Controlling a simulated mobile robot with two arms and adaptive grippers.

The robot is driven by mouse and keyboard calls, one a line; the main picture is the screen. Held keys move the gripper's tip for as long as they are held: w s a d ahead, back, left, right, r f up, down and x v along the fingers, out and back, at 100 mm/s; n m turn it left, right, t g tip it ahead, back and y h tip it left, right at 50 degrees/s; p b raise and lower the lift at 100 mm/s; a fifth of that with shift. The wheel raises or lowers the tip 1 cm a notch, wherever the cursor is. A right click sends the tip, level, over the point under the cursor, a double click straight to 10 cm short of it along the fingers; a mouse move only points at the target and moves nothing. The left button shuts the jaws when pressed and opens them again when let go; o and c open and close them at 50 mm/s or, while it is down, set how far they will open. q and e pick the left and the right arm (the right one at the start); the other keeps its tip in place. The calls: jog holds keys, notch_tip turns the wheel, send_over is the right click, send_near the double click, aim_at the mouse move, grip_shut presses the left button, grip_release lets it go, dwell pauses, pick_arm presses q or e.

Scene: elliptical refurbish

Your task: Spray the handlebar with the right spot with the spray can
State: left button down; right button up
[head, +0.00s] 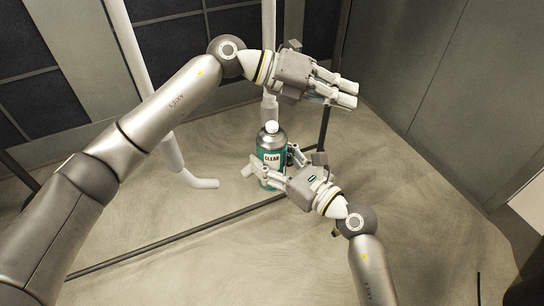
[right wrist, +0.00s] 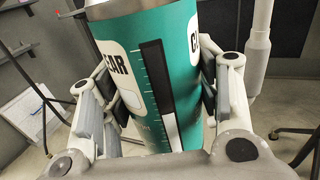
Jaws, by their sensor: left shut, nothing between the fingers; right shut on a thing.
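The spray can (head: 271,152) is teal with a white cap and a label reading "CLEAR". It is upright in the head view. My right gripper (head: 278,172) is shut around its lower body. In the right wrist view the can (right wrist: 150,75) fills the middle, with a finger pressed on each side. My left gripper (head: 350,94) is shut and empty, above and to the right of the can. Light handlebar-like tubes stand behind: a long bent one (head: 176,150) left of the can and an upright one (head: 268,40) behind it. I cannot make out a marked spot on them.
A thin dark bar (head: 170,240) runs across the floor below the can. Dark panels (head: 40,60) line the back left, and a grey wall (head: 440,80) closes the right. The floor at the lower right is mostly clear. A white sheet-like object (right wrist: 30,115) shows in the right wrist view.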

pick_arm(q)
jog(key=s+a+m+y, duration=0.2)
jog(key=s+a+y, duration=0.1)
jog(key=y, duration=0.4)
jog(key=n+t+y, duration=0.1)
jog(key=y, duration=0.6)
send_near(271, 124)
jog(key=shift+d+f, duration=0.2)
jog(key=shift+f, duration=2.5)
jog(key=shift+f, duration=0.2)
jog(key=shift+f, duration=1.25)
jog(key=shift+r, duration=2.55)
